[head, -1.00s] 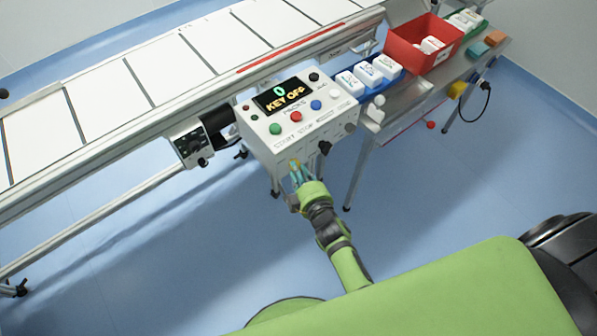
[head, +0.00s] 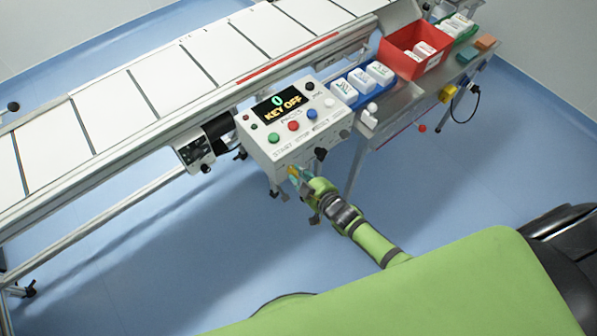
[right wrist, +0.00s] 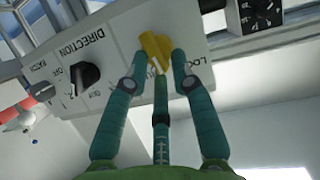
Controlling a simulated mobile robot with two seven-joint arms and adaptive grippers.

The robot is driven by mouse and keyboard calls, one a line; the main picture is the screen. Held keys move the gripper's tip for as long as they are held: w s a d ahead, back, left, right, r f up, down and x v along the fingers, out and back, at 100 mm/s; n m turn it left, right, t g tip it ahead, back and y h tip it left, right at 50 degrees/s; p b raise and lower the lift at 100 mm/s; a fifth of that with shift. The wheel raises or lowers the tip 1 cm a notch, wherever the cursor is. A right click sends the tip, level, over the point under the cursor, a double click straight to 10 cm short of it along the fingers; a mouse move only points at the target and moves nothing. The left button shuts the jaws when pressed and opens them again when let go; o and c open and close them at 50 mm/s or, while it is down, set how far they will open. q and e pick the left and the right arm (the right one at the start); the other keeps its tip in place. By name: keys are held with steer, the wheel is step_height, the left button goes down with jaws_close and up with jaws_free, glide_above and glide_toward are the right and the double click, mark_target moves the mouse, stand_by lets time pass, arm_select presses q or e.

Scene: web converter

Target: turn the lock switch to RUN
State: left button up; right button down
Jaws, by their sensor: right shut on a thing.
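The lock switch (right wrist: 152,46) is a yellow knob on the front face of the white control box (head: 270,140). In the right wrist view it sits between the fingers of my right gripper (right wrist: 158,62), which is shut on it. The lettering beside it is partly hidden, so I cannot read its setting. In the head view my right gripper (head: 296,174) is at the lower front of the box and covers the switch. The box's display (head: 278,103) reads "0" and "KEY OFF". My left gripper is not in view.
A black direction knob (right wrist: 85,75) is beside the lock switch on the same face. Coloured buttons sit on the box's top. A conveyor (head: 160,85) runs behind it. A red bin (head: 415,62) and a blue tray (head: 345,94) stand to the right.

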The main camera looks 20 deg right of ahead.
steer(key=m+y, duration=0.1)
steer(key=m+y+b, duration=0.1)
steer(key=m, duration=0.1)
steer(key=shift+d+f+g, duration=0.2)
steer(key=shift+d+g, duration=0.1)
steer(key=shift+d, duration=0.1)
steer(key=m+y+b, duration=0.1)
steer(key=b, duration=0.1)
steer(key=m+y+b, duration=0.1)
steer(key=m+b, duration=0.1)
steer(key=m+y+b, duration=0.1)
steer(key=b, duration=0.2)
steer(key=shift+w+d+r+m, duration=0.1)
steer(key=shift+w+d+m, duration=0.2)
steer(key=shift+w, duration=0.1)
steer(key=shift+w+r, duration=0.1)
steer(key=shift+r, duration=0.05)
steer(key=c, duration=1.1)
jaws_free()
steer(key=shift+a, duration=0.1)
steer(key=shift+f, duration=0.2)
